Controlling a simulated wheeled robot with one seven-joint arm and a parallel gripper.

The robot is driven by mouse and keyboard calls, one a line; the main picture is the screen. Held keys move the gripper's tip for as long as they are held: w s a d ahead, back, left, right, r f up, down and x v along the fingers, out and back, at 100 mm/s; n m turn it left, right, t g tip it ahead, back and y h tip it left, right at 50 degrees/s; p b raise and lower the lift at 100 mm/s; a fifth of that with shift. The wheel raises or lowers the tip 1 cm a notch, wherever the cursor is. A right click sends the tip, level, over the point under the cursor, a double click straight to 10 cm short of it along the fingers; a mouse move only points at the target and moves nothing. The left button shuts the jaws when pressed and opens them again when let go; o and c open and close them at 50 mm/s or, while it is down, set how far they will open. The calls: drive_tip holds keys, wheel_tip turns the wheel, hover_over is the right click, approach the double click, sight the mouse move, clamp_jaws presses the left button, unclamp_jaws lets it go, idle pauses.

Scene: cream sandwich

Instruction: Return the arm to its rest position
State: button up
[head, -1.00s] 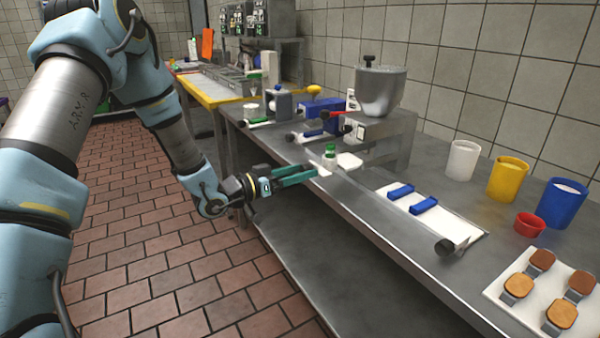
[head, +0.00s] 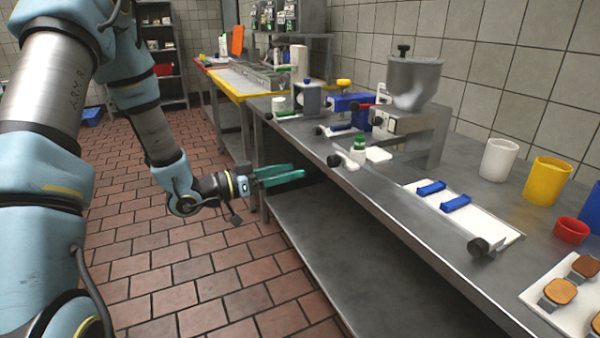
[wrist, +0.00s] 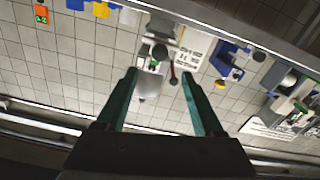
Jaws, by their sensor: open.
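My gripper (head: 284,175) is open and empty, its two green fingers pointing right toward the front edge of the steel counter (head: 395,220). In the head view it shows beside the counter's edge, over the lower shelf. In the wrist view my gripper (wrist: 160,85) has its fingers spread with nothing between them. The hopper machine (head: 415,85) stands on the counter beyond it. My arm reaches down from the upper left, in front of the tiled floor.
A white tray (head: 485,222) holds two blue-handled items. Cups, including a yellow cup (head: 545,182), stand at right. A green-lidded jar (head: 358,150) is near the hopper. A yellow-edged table (head: 225,84) stands behind. The tiled floor (head: 215,275) at left is clear.

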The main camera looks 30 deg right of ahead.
drive_tip(key=shift+a, duration=0.1)
idle(0.4)
drive_tip(key=w+a+f+n+t+y, duration=0.2)
drive_tip(key=w+a+n+t+y, duration=0.2)
drive_tip(key=w+a+t+y, duration=0.5)
drive_tip(key=w+a+n+g+y, duration=0.1)
drive_tip(key=w+a+n+y, duration=0.25)
drive_tip(key=a, duration=0.85)
drive_tip(key=s+a+r+n+g+y+p, duration=0.1)
drive_tip(key=s+a+n+g+y, duration=0.4)
drive_tip(key=s+a, duration=0.9)
drive_tip(key=s+r+n, duration=0.1)
drive_tip(key=s+n, duration=0.1)
drive_tip(key=shift+s+r+n, duration=0.2)
drive_tip(key=shift+r+n, duration=0.15)
